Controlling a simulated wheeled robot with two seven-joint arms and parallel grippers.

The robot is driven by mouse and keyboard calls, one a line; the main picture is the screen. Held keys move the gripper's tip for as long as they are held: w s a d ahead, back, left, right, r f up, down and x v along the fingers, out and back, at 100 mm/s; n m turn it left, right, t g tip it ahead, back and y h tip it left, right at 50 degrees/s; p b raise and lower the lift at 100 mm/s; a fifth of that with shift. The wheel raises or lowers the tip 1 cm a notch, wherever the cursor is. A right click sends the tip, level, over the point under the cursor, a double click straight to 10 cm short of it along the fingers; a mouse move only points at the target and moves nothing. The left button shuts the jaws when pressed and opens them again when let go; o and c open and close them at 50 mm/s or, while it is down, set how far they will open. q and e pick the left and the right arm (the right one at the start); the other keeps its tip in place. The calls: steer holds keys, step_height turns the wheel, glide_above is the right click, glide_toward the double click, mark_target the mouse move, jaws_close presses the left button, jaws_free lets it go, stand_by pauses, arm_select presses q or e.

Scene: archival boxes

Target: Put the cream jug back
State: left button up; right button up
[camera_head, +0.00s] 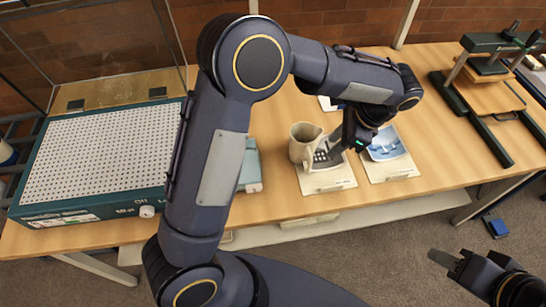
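The cream jug (301,147) stands upright on or just above a pale square board (330,181) near the table's middle. My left gripper (325,153) reaches down from the right, its grey fingers against or just in front of the jug's right side. The jug's handle side is partly hidden by it, and I cannot tell whether the fingers are closed on it. My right gripper (447,263) hangs over the floor at lower right, clear of the table and away from the jug. Its finger gap is not clear.
A second pale board (403,174) with a blue dish (386,147) lies just right of the jug. A large perforated box (95,150) fills the left of the table (280,203). A press (490,85) stands at right. My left arm hides part of the table.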

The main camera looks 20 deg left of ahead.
arm_select(q)
steer(key=s+a+r+n+h, duration=0.35)
steer(key=s+a+r, duration=0.2)
steer(key=a, duration=0.35)
steer(key=s+a+n+t+h, duration=0.2)
steer(key=s+a+n+t, duration=0.1)
steer(key=s+n, duration=0.4)
steer(key=s+a+r+n+t+h, duration=0.1)
steer(key=s+a+n+t+h, duration=0.2)
steer(key=s+n, duration=0.3)
steer(key=s, duration=0.3)
steer(key=shift+s+a+n, duration=0.3)
steer(key=shift+n, duration=0.05)
steer(key=shift+r+t, duration=0.1)
steer(key=shift+t, duration=0.2)
